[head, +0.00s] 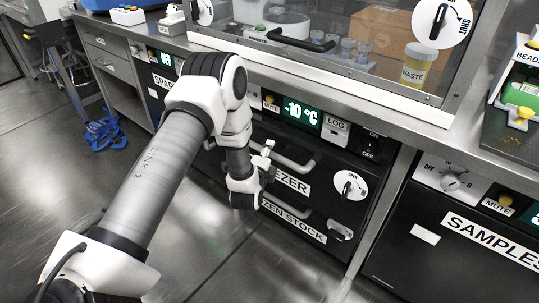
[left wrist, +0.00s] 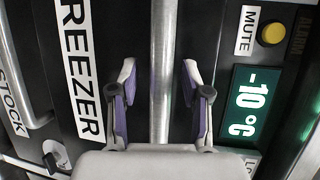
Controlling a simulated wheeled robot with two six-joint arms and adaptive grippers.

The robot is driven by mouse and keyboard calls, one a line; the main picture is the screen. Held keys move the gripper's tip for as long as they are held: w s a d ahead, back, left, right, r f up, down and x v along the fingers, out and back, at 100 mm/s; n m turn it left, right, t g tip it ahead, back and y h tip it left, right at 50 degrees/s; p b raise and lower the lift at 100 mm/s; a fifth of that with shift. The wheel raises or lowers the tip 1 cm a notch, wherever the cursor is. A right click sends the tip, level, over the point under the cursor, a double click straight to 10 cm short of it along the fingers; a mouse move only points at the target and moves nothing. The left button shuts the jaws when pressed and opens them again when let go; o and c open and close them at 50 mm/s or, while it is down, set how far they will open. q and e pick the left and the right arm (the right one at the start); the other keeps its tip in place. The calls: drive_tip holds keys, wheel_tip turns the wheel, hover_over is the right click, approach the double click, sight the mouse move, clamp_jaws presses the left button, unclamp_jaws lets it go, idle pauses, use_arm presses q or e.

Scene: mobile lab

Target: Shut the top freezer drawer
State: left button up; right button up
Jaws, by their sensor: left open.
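The top freezer drawer (head: 318,178) is a black front with a white FREEZER label and a bar handle (head: 296,163), below the green -10 °C display (head: 301,115). My left gripper (head: 267,153) is at the left end of this handle, partly hidden by my own wrist. In the left wrist view the gripper (left wrist: 160,85) is open, with one purple-padded finger on each side of the metal handle bar (left wrist: 163,40). A gap shows between the bar and each finger. I cannot tell how far the drawer stands out.
A white rotary dial (head: 350,185) is on the freezer front, right of the handle. The FROZEN STOCK drawer (head: 292,222) with its own handle is below. The SAMPLES unit (head: 460,245) stands to the right. Blue material (head: 105,132) lies on the floor at left.

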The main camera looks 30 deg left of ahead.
sight(277, 144)
use_arm(q)
drive_tip(key=shift+w, duration=0.25)
clamp_jaws()
drive_tip(key=shift+w, duration=0.1)
drive_tip(key=w, duration=0.3)
drive_tip(key=shift+w+d, duration=0.1)
drive_tip(key=shift+w, duration=0.3)
drive_tip(key=shift+w+r, duration=0.1)
drive_tip(key=shift+r, duration=0.05)
